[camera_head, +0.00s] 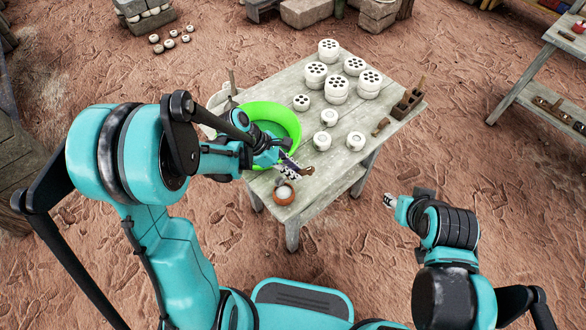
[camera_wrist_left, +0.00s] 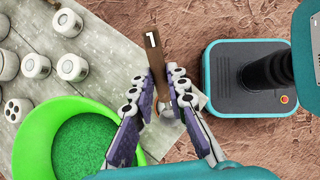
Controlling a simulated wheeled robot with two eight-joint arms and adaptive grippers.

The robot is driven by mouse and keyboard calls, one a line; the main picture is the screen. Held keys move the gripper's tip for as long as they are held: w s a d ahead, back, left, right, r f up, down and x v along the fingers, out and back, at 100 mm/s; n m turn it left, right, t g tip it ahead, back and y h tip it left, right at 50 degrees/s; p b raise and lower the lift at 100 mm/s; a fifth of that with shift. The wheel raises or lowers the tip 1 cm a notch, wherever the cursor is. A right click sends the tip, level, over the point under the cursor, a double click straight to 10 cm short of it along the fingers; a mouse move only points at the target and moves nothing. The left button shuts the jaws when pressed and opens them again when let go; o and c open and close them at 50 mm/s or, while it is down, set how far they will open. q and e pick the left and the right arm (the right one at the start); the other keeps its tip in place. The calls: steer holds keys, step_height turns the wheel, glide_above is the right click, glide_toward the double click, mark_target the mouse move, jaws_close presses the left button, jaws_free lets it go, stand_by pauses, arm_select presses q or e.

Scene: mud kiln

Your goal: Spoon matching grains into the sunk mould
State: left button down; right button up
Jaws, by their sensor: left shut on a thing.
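My left gripper (camera_head: 292,170) is over the table's near edge, beside the big green bowl (camera_head: 294,122). In the left wrist view (camera_wrist_left: 165,82) its fingers are shut on a brown wooden handle (camera_wrist_left: 152,50) marked "1". The handle's lower end is partly hidden between the fingers. The green bowl (camera_wrist_left: 32,140) holds green grains (camera_wrist_left: 85,145). A small terracotta bowl (camera_head: 283,195) with white contents stands at the near table corner. White round moulds with dark holes (camera_head: 337,84) stand at the back. My right gripper (camera_head: 398,204) is off the table; its fingers are too small to read.
Smaller white cylinders (camera_head: 329,117) stand mid-table on the grey wooden table (camera_head: 390,68). A brown block holder (camera_head: 407,103) stands at the right edge, with a small brown piece (camera_head: 380,126) near it. Another table (camera_head: 550,85) is at the far right.

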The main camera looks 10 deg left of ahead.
arm_select(q)
steer(key=shift+w+f+b, duration=0.1)
steer(key=shift+f+b, duration=3.25)
steer(key=shift+f, duration=0.75)
steer(key=shift+r, duration=0.1)
steer(key=shift+r+p, duration=2.85)
steer(key=shift+r, duration=0.8)
